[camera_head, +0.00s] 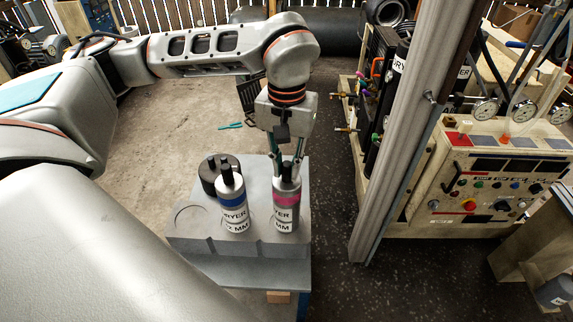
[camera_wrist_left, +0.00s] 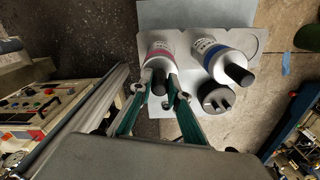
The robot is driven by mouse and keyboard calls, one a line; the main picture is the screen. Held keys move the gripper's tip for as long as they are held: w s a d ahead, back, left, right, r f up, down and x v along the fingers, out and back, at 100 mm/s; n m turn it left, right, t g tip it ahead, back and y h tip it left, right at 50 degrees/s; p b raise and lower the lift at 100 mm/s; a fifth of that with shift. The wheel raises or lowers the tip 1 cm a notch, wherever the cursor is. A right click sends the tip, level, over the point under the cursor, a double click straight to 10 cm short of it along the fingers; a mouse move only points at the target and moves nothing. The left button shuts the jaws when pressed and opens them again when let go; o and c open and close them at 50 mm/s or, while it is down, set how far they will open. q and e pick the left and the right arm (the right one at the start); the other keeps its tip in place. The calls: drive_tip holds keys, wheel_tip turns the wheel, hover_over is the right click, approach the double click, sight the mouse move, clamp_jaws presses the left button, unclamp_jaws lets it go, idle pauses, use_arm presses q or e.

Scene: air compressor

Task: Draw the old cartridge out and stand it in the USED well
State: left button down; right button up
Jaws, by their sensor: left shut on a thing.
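A white cartridge with a pink band (camera_head: 286,215) stands upright at the right of a grey block-shaped tray (camera_head: 190,245). My left gripper (camera_head: 287,163) comes down from above and is shut on this cartridge's dark top stem. The left wrist view shows the two green-sided fingers (camera_wrist_left: 161,84) on either side of the stem of the pink-banded cartridge (camera_wrist_left: 167,48). A white cartridge with a blue band (camera_head: 232,208) stands upright just left of it, apart from the gripper. No USED marking is readable. My right gripper is out of view.
A dark round cap with a stub (camera_head: 212,172) sits behind the blue-banded cartridge. An empty round recess (camera_head: 188,218) is at the tray's left. A tall post (camera_head: 400,130) stands right of the tray, before a control panel (camera_head: 500,185). Open floor lies left.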

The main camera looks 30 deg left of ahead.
use_arm(q)
drive_tip(key=shift+f, duration=0.5)
drive_tip(key=c, duration=1.8)
unclamp_jaws()
drive_tip(key=shift+c, duration=0.2)
wheel_tip(320, 180, up, 12)
